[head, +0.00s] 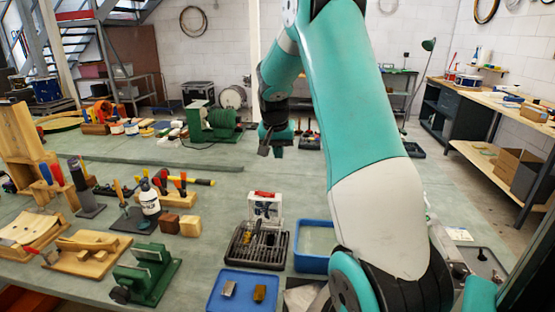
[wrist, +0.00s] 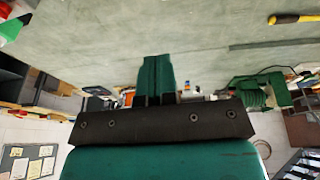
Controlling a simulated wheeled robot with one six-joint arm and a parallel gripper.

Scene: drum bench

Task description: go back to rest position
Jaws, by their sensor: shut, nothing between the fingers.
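My gripper (head: 271,150) hangs at the end of my teal arm above the middle of the bench (head: 215,195) in the head view. It points down and is apart from the bench top. In the wrist view my gripper (wrist: 157,80) shows as two teal fingers side by side, shut together with nothing between them. No object is in its grasp.
A blue tray (head: 213,305) with small pieces, a dark rack (head: 236,256) and a blue bin (head: 303,262) sit at the front. Tools on blocks fill the left. A green machine (head: 212,124) stands behind. Bench below the gripper is mostly clear.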

